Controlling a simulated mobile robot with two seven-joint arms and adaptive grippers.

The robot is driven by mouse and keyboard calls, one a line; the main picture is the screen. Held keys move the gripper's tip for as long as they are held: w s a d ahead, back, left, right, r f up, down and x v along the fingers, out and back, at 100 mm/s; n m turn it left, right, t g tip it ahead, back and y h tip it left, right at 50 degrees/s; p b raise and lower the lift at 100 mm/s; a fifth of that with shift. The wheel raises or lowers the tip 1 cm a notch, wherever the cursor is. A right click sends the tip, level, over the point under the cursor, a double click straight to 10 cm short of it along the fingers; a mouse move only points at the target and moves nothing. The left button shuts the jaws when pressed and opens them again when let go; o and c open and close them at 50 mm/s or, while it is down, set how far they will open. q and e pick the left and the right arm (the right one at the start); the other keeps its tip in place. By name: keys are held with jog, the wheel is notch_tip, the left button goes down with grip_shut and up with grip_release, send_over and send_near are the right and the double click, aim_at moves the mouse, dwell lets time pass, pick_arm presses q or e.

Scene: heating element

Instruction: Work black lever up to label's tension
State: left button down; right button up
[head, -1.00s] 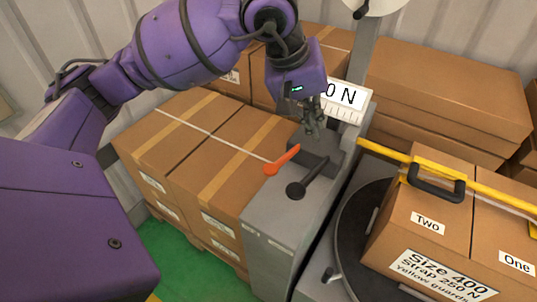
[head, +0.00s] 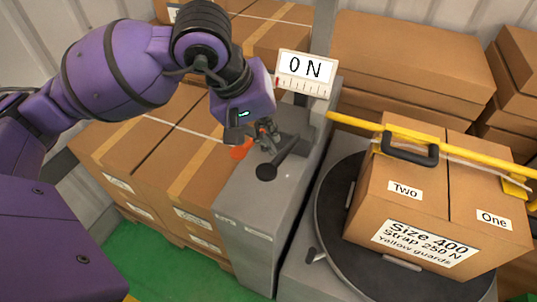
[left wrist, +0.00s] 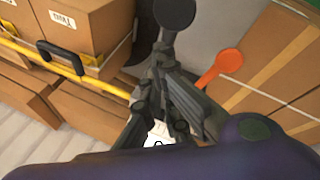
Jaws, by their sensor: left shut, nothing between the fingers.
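The black lever (head: 274,162) sits on the grey machine top and points toward the front, its round knob nearest me. It also shows in the left wrist view (left wrist: 174,14). The orange lever (head: 240,149) lies to its left, partly hidden by my gripper. My left gripper (head: 268,142) is shut and empty, its fingertips close to the black lever; I cannot tell whether they touch. The display (head: 306,68) reads 0 N. The label (head: 424,243) on the strapped box reads Size 400, Strap 250 N, Yellow guards. My right gripper is not in view.
The boxes marked Two (head: 404,189) and One (head: 492,217) stand on a dark turntable (head: 327,215) at the right. A yellow bar (head: 365,125) with a black handle (head: 410,155) crosses them. Stacked cartons (head: 150,150) stand left of the machine.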

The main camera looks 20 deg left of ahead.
pick_arm(q)
jog(key=shift+f, duration=0.1)
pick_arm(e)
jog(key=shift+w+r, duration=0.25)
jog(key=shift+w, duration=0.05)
pick_arm(q)
jog(key=shift+s, duration=0.1)
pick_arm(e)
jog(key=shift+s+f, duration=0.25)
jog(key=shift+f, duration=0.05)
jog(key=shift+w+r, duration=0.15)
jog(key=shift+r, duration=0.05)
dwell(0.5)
pick_arm(q)
jog(key=shift+f, duration=0.15)
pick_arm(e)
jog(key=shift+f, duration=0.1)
pick_arm(q)
jog(key=shift+s+f+b, duration=0.15)
jog(key=shift+f+b, duration=0.1)
jog(key=shift+b, duration=0.25)
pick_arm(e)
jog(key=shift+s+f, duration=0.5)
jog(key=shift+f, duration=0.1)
